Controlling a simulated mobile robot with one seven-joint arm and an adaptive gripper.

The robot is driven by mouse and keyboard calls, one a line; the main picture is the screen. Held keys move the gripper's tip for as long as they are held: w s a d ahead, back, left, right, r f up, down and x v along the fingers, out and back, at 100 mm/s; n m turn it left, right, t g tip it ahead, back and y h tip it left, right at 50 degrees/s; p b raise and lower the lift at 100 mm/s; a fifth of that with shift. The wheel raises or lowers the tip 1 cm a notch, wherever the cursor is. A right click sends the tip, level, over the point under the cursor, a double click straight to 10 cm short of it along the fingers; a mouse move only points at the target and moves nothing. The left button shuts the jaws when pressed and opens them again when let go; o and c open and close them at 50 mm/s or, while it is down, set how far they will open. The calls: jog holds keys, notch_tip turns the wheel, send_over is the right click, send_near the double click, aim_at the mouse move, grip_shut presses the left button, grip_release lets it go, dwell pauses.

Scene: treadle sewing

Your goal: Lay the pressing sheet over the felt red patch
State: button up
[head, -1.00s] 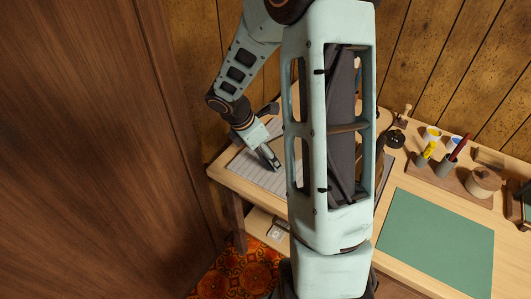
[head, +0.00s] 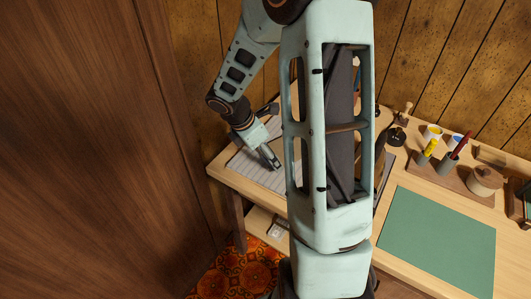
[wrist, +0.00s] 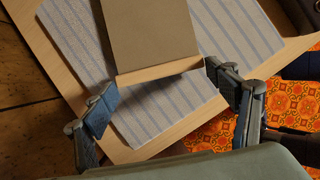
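A brown sheet with a pale wooden strip along its near edge, which looks like the pressing sheet (wrist: 152,35), lies over a grey-and-blue striped pad (wrist: 70,45). In the head view the striped pad (head: 250,172) is at the table's left end, partly behind my arm. My gripper (wrist: 162,82) is spread wide, with one finger near each end of the wooden strip. I cannot tell whether either fingertip touches it. My gripper (head: 273,163) is low over the pad in the head view. I see no felt red patch in either view.
A green mat (head: 437,240) lies on the right of the table. Behind it a wooden organizer (head: 450,180) holds cups and pens, beside a round wooden box (head: 484,180). A dark wooden panel (head: 90,150) fills the left. A patterned orange rug (head: 240,272) is below.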

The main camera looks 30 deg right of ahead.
jog(key=o, duration=0.4)
jog(key=shift+o, duration=0.2)
jog(key=v, duration=1.2)
